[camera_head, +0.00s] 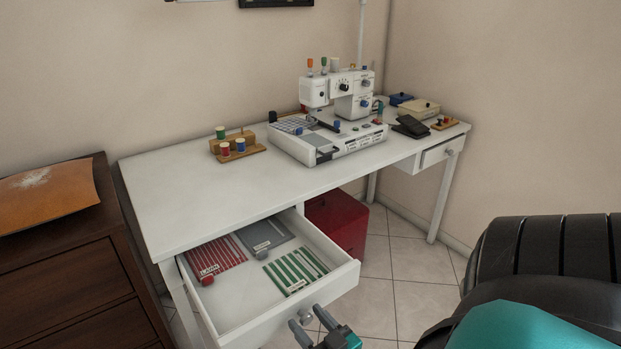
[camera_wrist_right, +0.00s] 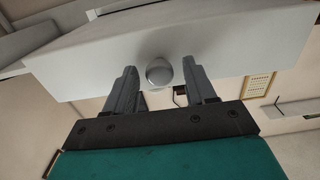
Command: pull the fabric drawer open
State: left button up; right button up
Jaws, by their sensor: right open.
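The white fabric drawer (camera_head: 349,281) under the left part of the desk stands pulled out, its inside in plain view. It holds a folded red striped fabric (camera_head: 222,255), a grey one (camera_head: 268,236) and a green striped one (camera_head: 300,266). My right gripper (camera_head: 308,318) is at the drawer's front, at the bottom of the head view. In the right wrist view its fingers (camera_wrist_right: 162,80) are open, one on each side of the round metal knob (camera_wrist_right: 159,71) on the white drawer front (camera_wrist_right: 220,50). I see a gap between knob and fingers. My left gripper is not in view.
The white desk (camera_head: 165,200) bears a sewing machine (camera_head: 350,85), a wooden spool rack (camera_head: 238,147) and small boxes. A smaller drawer (camera_head: 440,150) at the right is slightly out. A red cabinet (camera_head: 340,220) stands beneath. A brown dresser (camera_head: 70,290) stands left.

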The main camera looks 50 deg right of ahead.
pick_arm(q)
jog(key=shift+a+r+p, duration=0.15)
jog(key=shift+p, duration=0.3)
pick_arm(e)
jog(key=v, duration=1.3)
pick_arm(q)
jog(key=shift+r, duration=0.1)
pick_arm(e)
jog(key=shift+d, duration=0.1)
pick_arm(q)
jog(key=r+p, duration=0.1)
jog(key=p, duration=0.1)
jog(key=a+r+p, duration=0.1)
jog(key=p, duration=0.1)
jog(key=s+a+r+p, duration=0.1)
jog(key=p, duration=0.1)
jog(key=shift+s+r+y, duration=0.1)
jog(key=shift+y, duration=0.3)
pick_arm(e)
jog(key=w+a+r+n+g+y, duration=0.2)
jog(key=w+a+g+y, duration=0.1)
jog(key=w+a, duration=0.2)
jog(key=w+a+r+n+g+y, duration=0.3)
jog(key=w+a, duration=0.2)
jog(key=a, duration=0.4)
jog(key=shift+w+a+r+g, duration=0.2)
jog(key=shift+a+r+g, duration=0.05)
jog(key=shift+a+g, duration=0.1)
